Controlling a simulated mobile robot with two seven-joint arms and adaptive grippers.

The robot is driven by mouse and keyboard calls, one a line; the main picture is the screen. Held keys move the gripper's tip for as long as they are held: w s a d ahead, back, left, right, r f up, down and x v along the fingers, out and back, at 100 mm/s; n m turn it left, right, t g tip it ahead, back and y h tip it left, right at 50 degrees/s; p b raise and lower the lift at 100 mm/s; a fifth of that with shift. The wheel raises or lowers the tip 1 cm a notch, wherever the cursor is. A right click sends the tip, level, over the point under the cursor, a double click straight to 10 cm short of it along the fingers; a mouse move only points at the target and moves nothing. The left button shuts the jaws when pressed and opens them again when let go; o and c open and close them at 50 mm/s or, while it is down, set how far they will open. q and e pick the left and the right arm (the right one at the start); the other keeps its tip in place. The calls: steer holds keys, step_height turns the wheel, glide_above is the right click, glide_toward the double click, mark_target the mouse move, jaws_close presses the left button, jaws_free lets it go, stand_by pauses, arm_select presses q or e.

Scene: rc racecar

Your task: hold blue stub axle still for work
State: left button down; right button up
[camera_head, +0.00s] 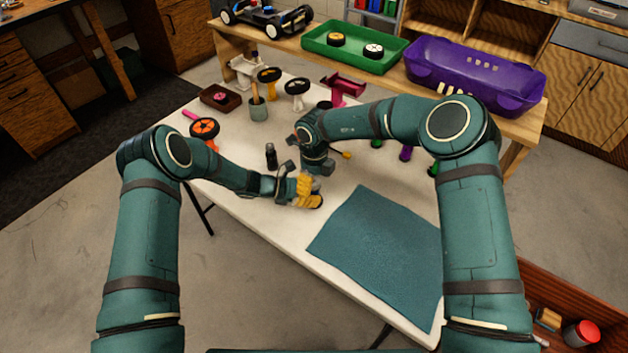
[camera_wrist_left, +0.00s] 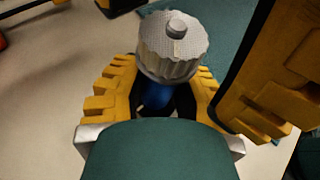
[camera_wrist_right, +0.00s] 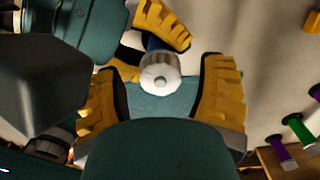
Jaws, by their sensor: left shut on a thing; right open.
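The blue stub axle (camera_wrist_left: 183,101) shows in the left wrist view, mostly hidden between the fingers and below a grey ribbed cap (camera_wrist_left: 172,47). My left gripper (camera_wrist_left: 163,88) is shut on it above the table. In the head view my left gripper (camera_head: 308,190) is near the middle of the table, and the axle cannot be made out. In the right wrist view a bit of the blue axle (camera_wrist_right: 155,42) shows behind the cap (camera_wrist_right: 160,74). My right gripper (camera_wrist_right: 163,95) is open, its fingers apart on either side of the cap.
A teal mat (camera_head: 380,250) covers the front right of the white table (camera_head: 262,222). A black bottle (camera_head: 271,156) stands close to my left wrist. Wheels, a cup (camera_head: 258,109) and a pink part (camera_head: 345,86) stand behind. A green tray (camera_head: 355,60) and purple body shell (camera_head: 475,72) are on the bench.

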steer(key=shift+r, duration=0.15)
step_height(320, 180, up, 12)
stand_by(0.4)
steer(key=w+d+f+n+g+y, duration=0.1)
steer(key=w+d+n+g+y, duration=0.25)
steer(key=n, duration=1.45)
steer(key=shift+h, duration=0.45)
steer(key=x, duration=1.2)
steer(key=shift+w+a, duration=0.25)
steer(key=shift+w, duration=0.05)
